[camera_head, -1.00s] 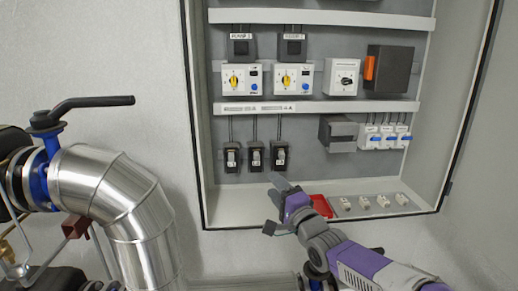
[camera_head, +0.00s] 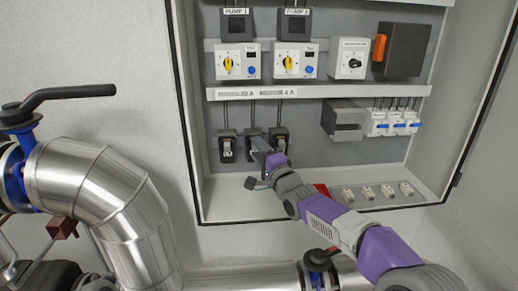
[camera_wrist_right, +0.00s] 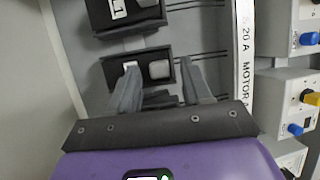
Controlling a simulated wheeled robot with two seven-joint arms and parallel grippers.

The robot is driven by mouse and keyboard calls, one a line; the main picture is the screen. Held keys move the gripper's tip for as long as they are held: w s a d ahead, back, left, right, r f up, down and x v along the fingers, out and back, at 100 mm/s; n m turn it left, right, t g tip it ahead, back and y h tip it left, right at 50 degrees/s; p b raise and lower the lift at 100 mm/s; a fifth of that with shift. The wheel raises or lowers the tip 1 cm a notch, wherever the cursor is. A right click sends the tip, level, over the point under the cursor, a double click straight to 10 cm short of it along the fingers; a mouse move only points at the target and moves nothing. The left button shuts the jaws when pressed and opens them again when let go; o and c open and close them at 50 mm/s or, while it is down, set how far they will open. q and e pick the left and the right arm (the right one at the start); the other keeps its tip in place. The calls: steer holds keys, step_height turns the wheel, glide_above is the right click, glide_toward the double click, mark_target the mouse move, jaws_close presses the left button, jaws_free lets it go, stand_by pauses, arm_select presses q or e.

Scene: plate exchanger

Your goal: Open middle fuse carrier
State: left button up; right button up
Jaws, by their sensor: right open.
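Three black fuse carriers sit in a row low on the cabinet's back panel in the head view: the left one (camera_head: 227,147), the middle one (camera_head: 250,133) and the right one (camera_head: 280,137). My right gripper (camera_head: 261,146) is in front of the middle carrier and partly covers it. In the right wrist view the fingers of my right gripper (camera_wrist_right: 158,66) are spread, with the middle carrier (camera_wrist_right: 160,69) just ahead between the tips. Contact cannot be told. The left carrier (camera_wrist_right: 125,14) shows above it; the right carrier is mostly hidden behind the gripper. My left gripper is not in view.
A labelled rail (camera_head: 320,91) runs above the carriers. Rotary switches (camera_head: 237,62) sit higher. A grey box (camera_head: 342,119) and blue-white breakers (camera_head: 392,123) are to the right. Silver pipes (camera_head: 90,185) stand at left.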

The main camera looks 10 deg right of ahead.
steer(key=shift+w, duration=0.1)
jaws_close()
stand_by(0.4)
steer(key=shift+s+f+n+t+y+b, duration=0.45)
steer(key=shift+f+n+t+y+b, duration=0.35)
steer(key=shift+b, duration=2.25)
steer(key=shift+s+f+n+t+y+b, duration=0.45)
steer(key=shift+f+n+t+y+b, duration=0.35)
steer(key=shift+b, duration=2.25)
steer(key=shift+s+f+n+t+y+b, duration=0.45)
steer(key=shift+f+n+t+y+b, duration=0.4)
steer(key=shift+b, duration=2.2)
steer(key=shift+r+g+y, duration=0.15)
steer(key=shift+g+y, duration=0.2)
